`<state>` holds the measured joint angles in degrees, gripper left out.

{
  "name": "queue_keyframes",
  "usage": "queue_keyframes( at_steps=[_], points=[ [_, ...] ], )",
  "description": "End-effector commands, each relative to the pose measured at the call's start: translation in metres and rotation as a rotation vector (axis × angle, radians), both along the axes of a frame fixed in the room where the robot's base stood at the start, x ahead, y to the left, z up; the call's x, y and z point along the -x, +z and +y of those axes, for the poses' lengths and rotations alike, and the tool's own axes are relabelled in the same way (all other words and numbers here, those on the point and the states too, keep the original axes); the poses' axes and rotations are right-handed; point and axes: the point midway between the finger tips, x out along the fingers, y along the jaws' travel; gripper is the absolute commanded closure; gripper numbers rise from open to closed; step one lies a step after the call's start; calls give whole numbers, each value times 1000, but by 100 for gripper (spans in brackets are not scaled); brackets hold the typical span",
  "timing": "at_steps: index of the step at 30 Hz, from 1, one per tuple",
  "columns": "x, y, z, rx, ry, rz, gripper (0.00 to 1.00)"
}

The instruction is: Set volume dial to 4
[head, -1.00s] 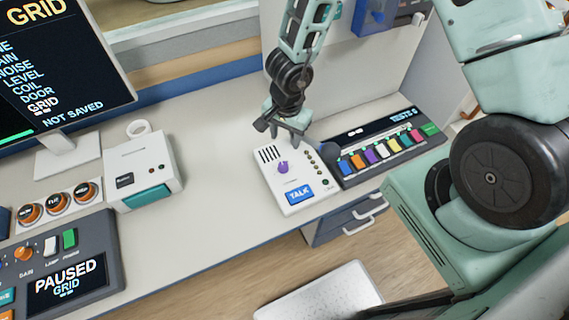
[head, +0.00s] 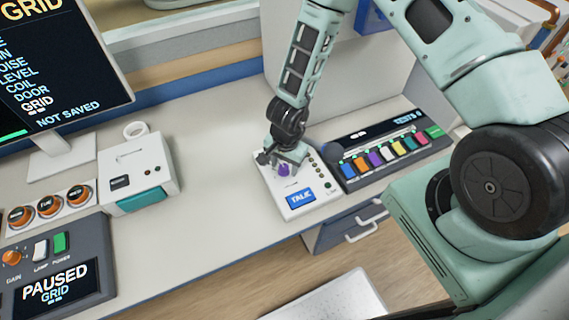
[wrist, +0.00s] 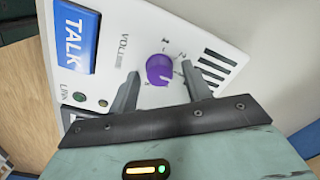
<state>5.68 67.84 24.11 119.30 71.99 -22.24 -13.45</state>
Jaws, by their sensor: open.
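The purple volume dial (head: 284,170) sits on a white intercom box (head: 312,206) with a blue TALK button (head: 300,196). In the wrist view the dial (wrist: 159,69) lies between and just beyond my two open fingers, with the VOLUME label and a few scale numbers beside it. The dial's pointer is not clear enough to read a setting. My gripper (head: 284,160) is over the dial in the head view, and in the wrist view its jaws (wrist: 160,88) are apart on either side of it. I cannot tell whether a finger touches the dial.
A dark panel with several coloured keys (head: 395,155) stands right of the intercom. A white box with a teal button (head: 140,172), a monitor (head: 60,85) and a PAUSED console (head: 55,275) are left. The desk (head: 215,185) between is clear.

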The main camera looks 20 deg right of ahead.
Motion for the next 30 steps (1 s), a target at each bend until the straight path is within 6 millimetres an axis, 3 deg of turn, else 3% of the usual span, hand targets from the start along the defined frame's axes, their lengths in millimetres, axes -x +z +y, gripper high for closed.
queue_keyframes(
  at_steps=[2, 3, 7, 8, 20, 30],
  points=[
    [0, 0, 0, 0, 0, 0, 51],
    [0, 0, 0, 0, 0, 0, 57],
    [0, 0, 0, 0, 0, 0, 93],
    [0, 0, 0, 0, 0, 0, 96],
    [0, 0, 0, 0, -60, 0, 96],
    [1, 0, 1, -1, -307, 1, 96]
  ],
)
